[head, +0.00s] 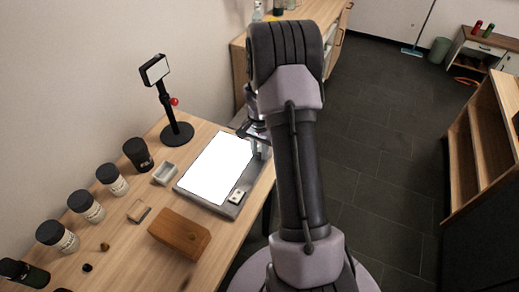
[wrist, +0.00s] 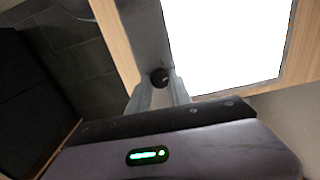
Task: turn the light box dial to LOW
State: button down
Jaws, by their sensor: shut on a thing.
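The light box (head: 222,207) lies on the wooden table with its white panel lit; its grey rim also shows in the wrist view (wrist: 150,40). The dial (wrist: 159,76) is a small dark round knob on the grey rim beside the lit panel. My gripper (wrist: 161,84) is shut on the dial, with one pale finger on each side. In the head view my gripper (head: 262,150) is at the right edge of the box, where my arm partly covers it and the dial is hidden. No dial marks, LOW included, can be read.
A small pale piece (head: 237,196) lies on the box's near end. A black stand (head: 178,134) with a screen and red knob stands behind. Several dark-lidded jars (head: 86,206), a grey tray (head: 165,173) and a wooden box (head: 180,233) occupy the left and front.

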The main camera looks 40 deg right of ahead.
aim_at(259, 154)
jog(key=n+p, duration=0.2)
jog(key=n, duration=0.4)
jog(key=shift+r, duration=0.1)
jog(key=n+p, duration=0.1)
jog(key=n, duration=0.4)
jog(key=shift+n+p, duration=0.4)
dwell(0.3)
jog(key=c, duration=1.2)
grip_release()
jog(key=shift+o, duration=0.2)
notch_tip(259, 154, up, 17)
jog(key=p, duration=0.5)
